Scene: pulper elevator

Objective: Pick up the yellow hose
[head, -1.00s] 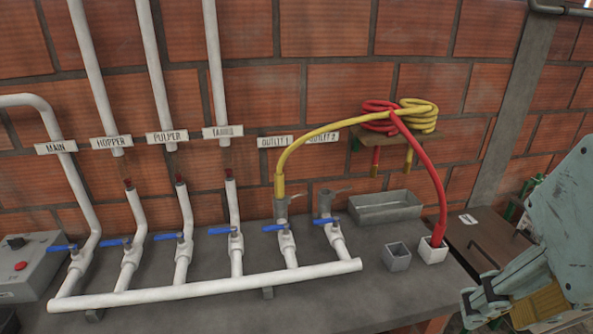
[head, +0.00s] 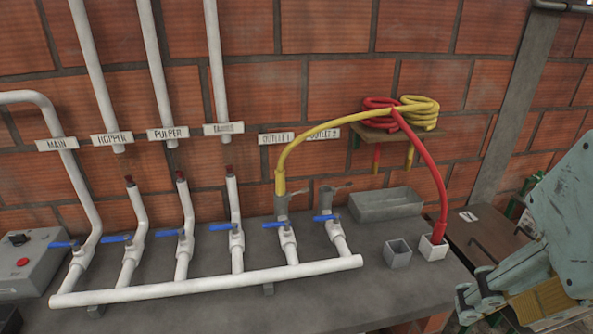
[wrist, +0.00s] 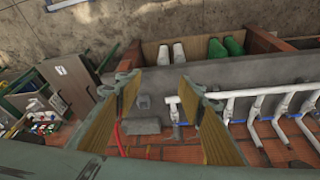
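The yellow hose (head: 330,125) lies coiled on a small wall shelf at the right, over part of the red hose. Its free length arches left and down, and its end is at the grey upright fitting of outlet 1 (head: 281,204). The red hose (head: 425,165) curves down from the shelf into a small white square cup (head: 433,249). My gripper (head: 476,302) is at the lower right in the head view, well away from the yellow hose. In the wrist view its two fingers are spread with nothing between them (wrist: 160,88). The yellow hose cannot be made out there.
White pipes with blue valve handles run along the grey counter (head: 190,320). A grey tray (head: 385,205) and a small grey cup (head: 397,254) stand near the hoses. A control box (head: 30,262) is at the left. A brown surface (head: 490,238) lies beyond the counter's right end.

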